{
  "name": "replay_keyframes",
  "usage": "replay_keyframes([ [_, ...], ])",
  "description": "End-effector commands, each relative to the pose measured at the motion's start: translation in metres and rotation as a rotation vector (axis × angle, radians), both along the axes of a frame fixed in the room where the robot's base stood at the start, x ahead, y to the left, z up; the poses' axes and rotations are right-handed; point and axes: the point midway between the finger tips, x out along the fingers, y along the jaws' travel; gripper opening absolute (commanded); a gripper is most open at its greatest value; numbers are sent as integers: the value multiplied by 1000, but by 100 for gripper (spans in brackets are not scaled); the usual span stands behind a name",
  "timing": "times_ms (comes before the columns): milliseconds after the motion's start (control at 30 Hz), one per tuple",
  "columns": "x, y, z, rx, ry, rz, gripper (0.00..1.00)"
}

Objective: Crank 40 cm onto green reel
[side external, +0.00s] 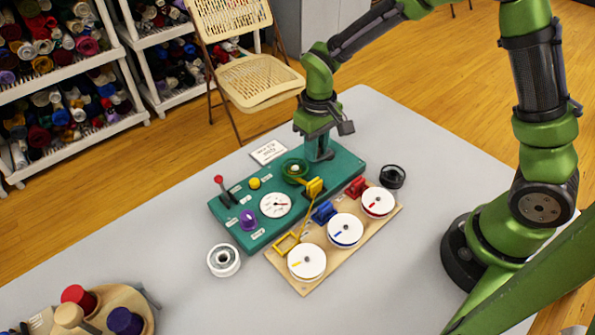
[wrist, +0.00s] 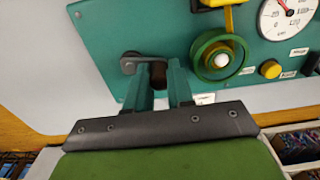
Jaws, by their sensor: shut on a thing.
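The green reel (side external: 295,168) sits on the teal panel (side external: 232,211); in the wrist view the reel (wrist: 204,60) has a pale hub. My gripper (side external: 318,156) points down at the panel's far right end, beside the reel. In the wrist view my gripper's fingers (wrist: 163,88) are shut on the crank (wrist: 130,63), whose dark handle is mostly hidden between them. A yellow strand runs from the yellow-marked white spool (side external: 306,263) via a yellow frame (side external: 286,243) and yellow guide (side external: 314,187) towards the reel. The dial (side external: 275,205) has a red needle; its reading is too small to tell.
A yellow button (side external: 254,183), red-knobbed lever (side external: 220,183) and purple knob (side external: 248,219) are on the panel. Blue-marked (side external: 345,231) and red-marked (side external: 377,203) spools share a wooden board. A black ring (side external: 392,177), a white spool (side external: 223,260) and a card (side external: 268,152) lie nearby.

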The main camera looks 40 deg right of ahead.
Motion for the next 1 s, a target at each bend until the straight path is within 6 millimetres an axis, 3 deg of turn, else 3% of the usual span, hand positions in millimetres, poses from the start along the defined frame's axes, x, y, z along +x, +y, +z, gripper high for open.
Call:
replay_keyframes([
  [833, 9, -3, 0, 0, 0, 0, 0],
  [867, 9, -3, 0, 0, 0, 0, 23],
  [1000, 9, -3, 0, 0, 0, 0, 43],
])
